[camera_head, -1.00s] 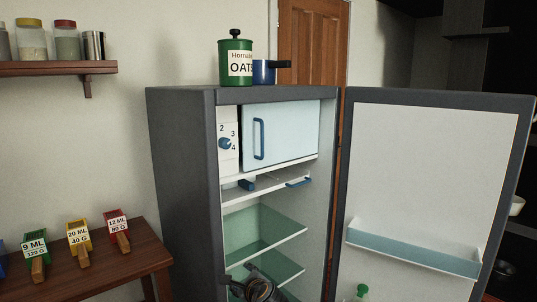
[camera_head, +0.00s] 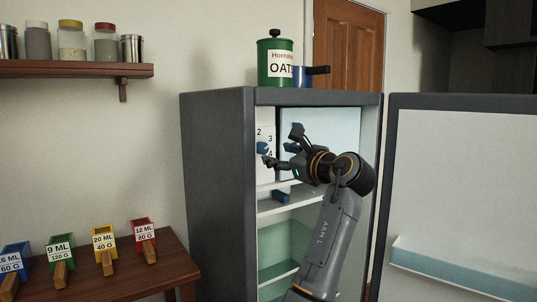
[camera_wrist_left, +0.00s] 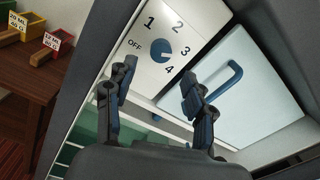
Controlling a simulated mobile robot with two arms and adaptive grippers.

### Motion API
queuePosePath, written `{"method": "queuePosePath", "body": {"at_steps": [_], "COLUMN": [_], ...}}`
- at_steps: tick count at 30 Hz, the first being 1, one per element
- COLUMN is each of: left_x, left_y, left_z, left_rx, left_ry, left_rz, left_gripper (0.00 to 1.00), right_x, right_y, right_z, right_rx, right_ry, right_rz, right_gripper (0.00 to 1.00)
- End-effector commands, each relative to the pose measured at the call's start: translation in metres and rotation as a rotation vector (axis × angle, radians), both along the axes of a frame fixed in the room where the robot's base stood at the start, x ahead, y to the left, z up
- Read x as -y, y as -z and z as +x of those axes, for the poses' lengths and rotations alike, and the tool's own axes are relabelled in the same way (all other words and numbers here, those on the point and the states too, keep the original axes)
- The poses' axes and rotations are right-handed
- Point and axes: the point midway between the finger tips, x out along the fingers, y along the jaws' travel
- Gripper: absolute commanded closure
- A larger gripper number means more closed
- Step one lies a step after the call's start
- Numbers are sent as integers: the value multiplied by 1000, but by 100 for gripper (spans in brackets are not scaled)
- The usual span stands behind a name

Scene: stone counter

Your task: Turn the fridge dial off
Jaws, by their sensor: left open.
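The fridge dial (camera_head: 262,148) is a blue round knob on a white panel with numbers, at the fridge's upper left inside. In the left wrist view the dial (camera_wrist_left: 162,50) shows OFF at its left and 1 to 4 around it; its exact setting is hard to tell. My left gripper (camera_head: 282,147) is open and empty in front of the panel. In the left wrist view the left gripper's fingertips (camera_wrist_left: 158,80) are spread, with the dial ahead between them and no contact visible. My right gripper is not in view.
The fridge door (camera_head: 460,190) stands wide open at the right. A light-blue freezer door (camera_wrist_left: 250,75) with a blue handle is beside the dial panel. A green oats tin (camera_head: 276,62) stands on the fridge. Labelled scoops (camera_head: 104,243) sit on the wooden table at the left.

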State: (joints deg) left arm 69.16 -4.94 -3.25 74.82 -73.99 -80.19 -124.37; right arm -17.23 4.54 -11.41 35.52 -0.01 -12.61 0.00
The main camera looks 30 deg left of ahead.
Motion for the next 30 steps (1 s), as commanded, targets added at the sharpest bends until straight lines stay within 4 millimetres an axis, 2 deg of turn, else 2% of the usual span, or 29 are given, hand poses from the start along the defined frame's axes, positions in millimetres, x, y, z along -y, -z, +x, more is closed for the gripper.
{"method": "queuePosePath", "body": {"at_steps": [3,9,15,22,23,30], "left_x": [-24,-49,-59,-60,-60,-59], "left_y": [0,0,0,0,0,0], "left_z": [10,23,27,27,28,27], "left_rx": [0,0,1,1,1,1], "left_ry": [-2,0,1,1,1,1], "left_rz": [0,1,0,0,0,-1], "left_gripper": [46,46,46,46,48,97], "right_x": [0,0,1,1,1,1], "right_y": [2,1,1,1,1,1], "right_z": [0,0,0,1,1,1], "right_rx": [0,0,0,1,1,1], "right_ry": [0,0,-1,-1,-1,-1], "right_rz": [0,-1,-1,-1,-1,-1], "right_gripper": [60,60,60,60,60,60]}}
